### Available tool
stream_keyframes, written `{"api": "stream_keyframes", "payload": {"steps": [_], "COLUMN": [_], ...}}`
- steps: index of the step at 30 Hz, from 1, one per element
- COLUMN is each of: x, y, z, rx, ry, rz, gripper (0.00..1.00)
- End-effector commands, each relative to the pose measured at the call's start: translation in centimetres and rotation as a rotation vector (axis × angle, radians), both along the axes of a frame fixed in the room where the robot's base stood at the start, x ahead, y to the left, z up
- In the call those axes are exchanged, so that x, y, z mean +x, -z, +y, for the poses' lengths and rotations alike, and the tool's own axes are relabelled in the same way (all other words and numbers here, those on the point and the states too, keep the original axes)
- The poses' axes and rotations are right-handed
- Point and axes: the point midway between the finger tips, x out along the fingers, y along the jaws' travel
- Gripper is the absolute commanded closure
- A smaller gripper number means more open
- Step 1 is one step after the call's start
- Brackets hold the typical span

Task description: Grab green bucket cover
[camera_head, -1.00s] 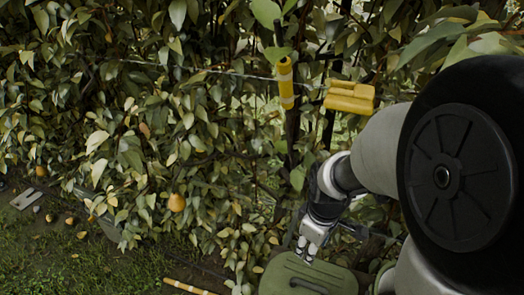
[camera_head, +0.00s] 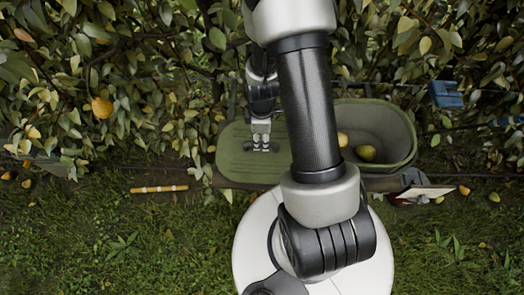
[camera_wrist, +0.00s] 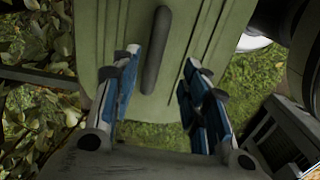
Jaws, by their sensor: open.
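The green bucket cover (camera_head: 236,172) lies left of the green bucket (camera_head: 408,146), close to it. It also fills the upper middle of the wrist view (camera_wrist: 120,28). Its dark bar handle (camera_wrist: 157,50) lies lengthwise there, between my finger lines. My gripper (camera_head: 262,147) is over the cover in the head view, fingers pointing at it. In the wrist view my gripper (camera_wrist: 163,62) has its blue-padded fingers apart, one on each side of the handle, with nothing held. I cannot tell the height left above the handle. My arm hides part of the cover's right side and the bucket.
Pears (camera_head: 366,153) lie in the open bucket. A yellow-and-white banded stick (camera_head: 159,188) lies on the ground to the left. A blue object (camera_head: 446,94) hangs at right. Leafy branches (camera_head: 120,60) stand close behind.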

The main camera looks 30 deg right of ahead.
Motion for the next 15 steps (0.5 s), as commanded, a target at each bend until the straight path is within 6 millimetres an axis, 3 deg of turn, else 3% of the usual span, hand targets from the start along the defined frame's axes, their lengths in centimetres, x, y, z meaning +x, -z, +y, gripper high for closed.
{"api": "stream_keyframes", "payload": {"steps": [8, 15], "x": [0.1, 0.6], "y": [1.8, 5.2], "z": [-0.1, -0.6], "rx": [-0.001, 0.000], "ry": [0.001, 0.000], "rz": [-0.001, 0.002], "gripper": [0.59, 0.59]}}
